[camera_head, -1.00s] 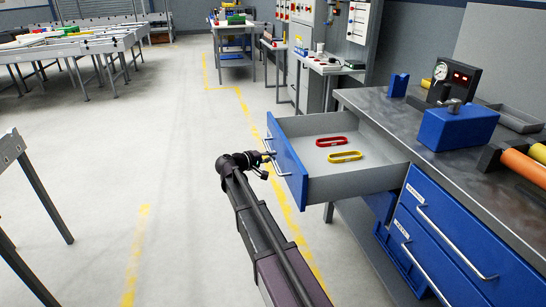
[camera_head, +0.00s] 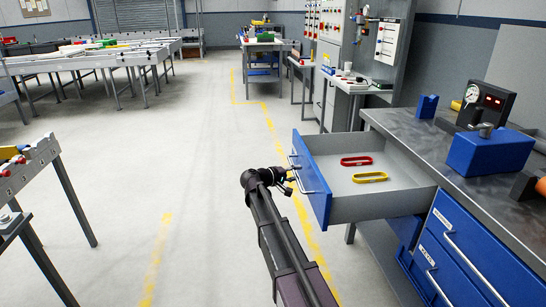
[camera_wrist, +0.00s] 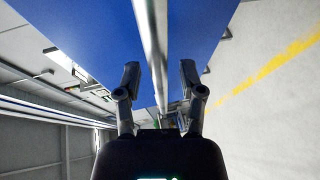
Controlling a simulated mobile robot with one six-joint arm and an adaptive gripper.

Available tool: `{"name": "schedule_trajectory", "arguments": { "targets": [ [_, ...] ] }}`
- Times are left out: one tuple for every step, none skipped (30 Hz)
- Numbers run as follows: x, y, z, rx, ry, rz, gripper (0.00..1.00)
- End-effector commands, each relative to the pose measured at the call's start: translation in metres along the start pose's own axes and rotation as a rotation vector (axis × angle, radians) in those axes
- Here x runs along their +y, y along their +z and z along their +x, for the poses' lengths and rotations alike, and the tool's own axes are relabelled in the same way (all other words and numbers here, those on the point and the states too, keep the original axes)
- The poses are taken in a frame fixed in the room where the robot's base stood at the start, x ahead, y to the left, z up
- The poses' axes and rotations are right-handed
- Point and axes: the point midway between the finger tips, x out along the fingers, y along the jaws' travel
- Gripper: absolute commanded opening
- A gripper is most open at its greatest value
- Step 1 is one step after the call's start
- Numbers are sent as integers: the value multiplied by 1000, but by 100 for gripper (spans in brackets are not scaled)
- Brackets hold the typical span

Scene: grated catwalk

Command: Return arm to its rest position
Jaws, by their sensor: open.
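My gripper (camera_head: 292,180) is in front of the blue front panel of an open drawer (camera_head: 316,190), close to its silver bar handle (camera_head: 300,175). In the wrist view, my gripper (camera_wrist: 156,80) has its two fingers spread apart. The silver bar (camera_wrist: 150,35) passes between and beyond the fingertips against the blue panel (camera_wrist: 195,30). I cannot tell whether the fingers touch the bar. The drawer is pulled out and holds a red oval ring (camera_head: 356,161) and a yellow oval ring (camera_head: 370,177).
A workbench (camera_head: 430,140) stands on the right with a blue vise-like block (camera_head: 490,152) and a gauge box (camera_head: 484,105). A conveyor table (camera_head: 35,165) stands at left. The floor (camera_head: 120,190) between is clear. A control cabinet (camera_head: 335,60) stands behind.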

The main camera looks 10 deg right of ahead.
Motion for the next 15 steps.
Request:
{"name": "schedule_trajectory", "arguments": {
  "targets": [
    [0, 0, 0, 0, 0, 0, 51],
    [0, 0, -1, 2, -1, 0, 51],
    [0, -1, -2, 4, -2, 1, 51],
    [0, -2, -4, 7, -3, 2, 51],
    [0, -3, -6, 10, -5, 3, 51],
    [0, -5, -9, 16, -9, 5, 51],
    [1, -6, -12, 22, -13, 6, 51],
    [1, -8, -16, 28, -17, 8, 51],
    [0, -10, -22, 38, -25, 12, 51],
    [0, -12, -27, 47, -32, 15, 51],
    [-1, -13, -32, 56, -43, 18, 51],
    [-4, -13, -41, 68, -66, 26, 51],
    [-9, -8, -43, 67, -88, 33, 51],
    [-14, -3, -45, 66, -110, 39, 51],
    [-20, 4, -47, 60, -142, 47, 51]
  ]
}}
